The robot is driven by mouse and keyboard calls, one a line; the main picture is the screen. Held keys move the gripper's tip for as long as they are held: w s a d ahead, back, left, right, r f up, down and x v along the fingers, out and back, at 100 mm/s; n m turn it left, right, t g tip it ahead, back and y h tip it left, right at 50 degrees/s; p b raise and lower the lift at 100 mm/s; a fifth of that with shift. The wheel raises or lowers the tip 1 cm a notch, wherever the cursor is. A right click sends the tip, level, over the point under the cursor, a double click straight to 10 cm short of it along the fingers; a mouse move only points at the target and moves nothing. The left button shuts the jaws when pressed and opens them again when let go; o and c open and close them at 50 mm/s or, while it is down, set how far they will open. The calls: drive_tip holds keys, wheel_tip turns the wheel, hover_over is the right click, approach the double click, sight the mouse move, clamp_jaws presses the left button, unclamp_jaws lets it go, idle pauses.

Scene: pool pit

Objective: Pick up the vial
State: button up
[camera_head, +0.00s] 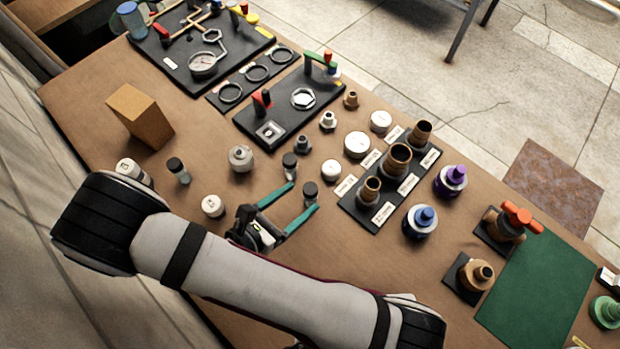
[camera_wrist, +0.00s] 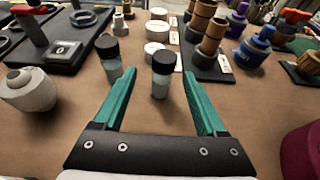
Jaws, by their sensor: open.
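My gripper (camera_head: 303,198) has two teal fingers, spread apart with nothing held. In the wrist view the open fingers (camera_wrist: 159,74) show with a small clear vial with a black cap (camera_wrist: 161,78) in line with the gap between their tips. The same vial shows in the head view (camera_head: 310,194), upright on the table close to the fingertips; I cannot tell if it is fully between them. A second black-capped vial (camera_head: 290,166) stands just outside the left finger, also seen in the wrist view (camera_wrist: 111,66). A third similar vial (camera_head: 179,171) stands farther left.
A grey-white round vessel (camera_head: 241,158) stands left of the gripper. White round pieces (camera_head: 331,170) and a dark board with brass fittings (camera_head: 352,215) lie beyond and right. A wooden block (camera_head: 140,117) is far left. Bare table separates many items.

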sight(305, 198)
drive_tip(key=x, duration=0.4)
drive_tip(key=shift+d+f, duration=0.25)
drive_tip(key=shift+f, duration=0.25)
clamp_jaws()
